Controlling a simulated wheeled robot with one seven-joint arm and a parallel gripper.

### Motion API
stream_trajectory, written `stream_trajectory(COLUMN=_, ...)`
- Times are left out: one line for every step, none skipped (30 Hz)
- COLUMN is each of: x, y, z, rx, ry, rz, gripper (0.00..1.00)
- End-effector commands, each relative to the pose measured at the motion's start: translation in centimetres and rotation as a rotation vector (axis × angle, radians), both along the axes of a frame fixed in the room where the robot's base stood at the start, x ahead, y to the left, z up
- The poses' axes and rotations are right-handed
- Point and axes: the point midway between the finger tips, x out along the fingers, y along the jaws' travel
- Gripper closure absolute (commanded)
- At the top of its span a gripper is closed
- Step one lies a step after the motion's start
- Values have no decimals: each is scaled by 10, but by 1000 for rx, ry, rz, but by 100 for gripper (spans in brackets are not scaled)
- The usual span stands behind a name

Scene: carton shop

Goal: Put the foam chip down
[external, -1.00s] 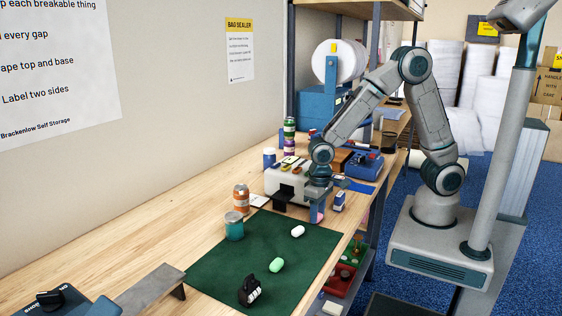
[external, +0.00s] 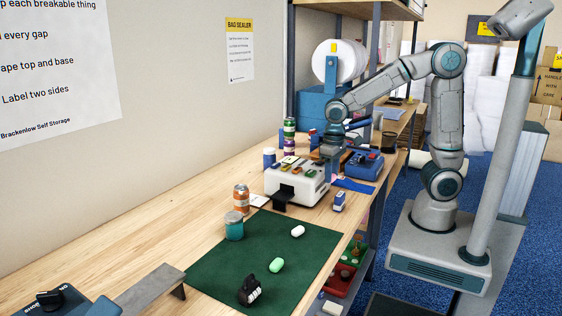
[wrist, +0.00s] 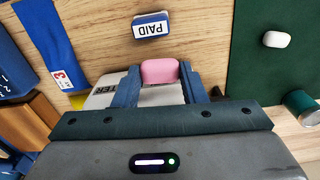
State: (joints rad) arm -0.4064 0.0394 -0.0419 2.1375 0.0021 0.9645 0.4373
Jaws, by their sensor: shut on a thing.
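A pink foam chip (wrist: 160,71) sits between the two blue fingertips of my gripper (wrist: 160,76) in the wrist view. My gripper is shut on it. In the external view my gripper (external: 331,163) is raised above the right end of the white machine with coloured buttons (external: 284,186). The pink chip cannot be made out clearly there. A white chip (external: 298,231) and a green chip (external: 277,265) lie apart on the dark green mat (external: 225,262).
A PAID stamp block (external: 339,201) stands right of the machine, near the bench edge; it also shows in the wrist view (wrist: 151,26). A teal jar (external: 233,226) and an orange can (external: 241,197) stand left of the mat's far corner. Much of the mat is bare.

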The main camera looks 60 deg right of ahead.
Motion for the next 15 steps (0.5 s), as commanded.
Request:
stream_trajectory(x=1, y=-6, z=3, rx=1, ry=-2, rz=-2, gripper=83)
stream_trajectory(x=0, y=-9, z=5, rx=0, ry=-1, rz=-2, gripper=83)
stream_trajectory(x=0, y=-11, z=6, rx=0, ry=-1, rz=-2, gripper=83)
stream_trajectory(x=0, y=-13, z=8, rx=0, ry=-1, rz=-1, gripper=83)
stream_trajectory(x=0, y=-14, z=8, rx=0, ry=-1, rz=-1, gripper=83)
stream_trajectory(x=0, y=-15, z=9, rx=0, ry=-1, rz=0, gripper=83)
stream_trajectory(x=0, y=-16, z=10, rx=0, ry=0, rz=0, gripper=83)
stream_trajectory(x=1, y=-16, z=11, rx=0, ry=0, rz=1, gripper=83)
stream_trajectory(x=3, y=-14, z=12, rx=0, ry=0, rz=1, gripper=83)
stream_trajectory(x=6, y=-13, z=14, rx=0, ry=0, rz=2, gripper=83)
stream_trajectory(x=9, y=-11, z=16, rx=0, ry=0, rz=3, gripper=83)
stream_trajectory(x=14, y=-7, z=19, rx=-1, ry=1, rz=5, gripper=83)
stream_trajectory(x=19, y=-4, z=22, rx=-1, ry=0, rz=6, gripper=83)
stream_trajectory(x=25, y=0, z=24, rx=-1, ry=0, rz=6, gripper=83)
stream_trajectory(x=33, y=5, z=29, rx=-1, ry=0, rz=8, gripper=83)
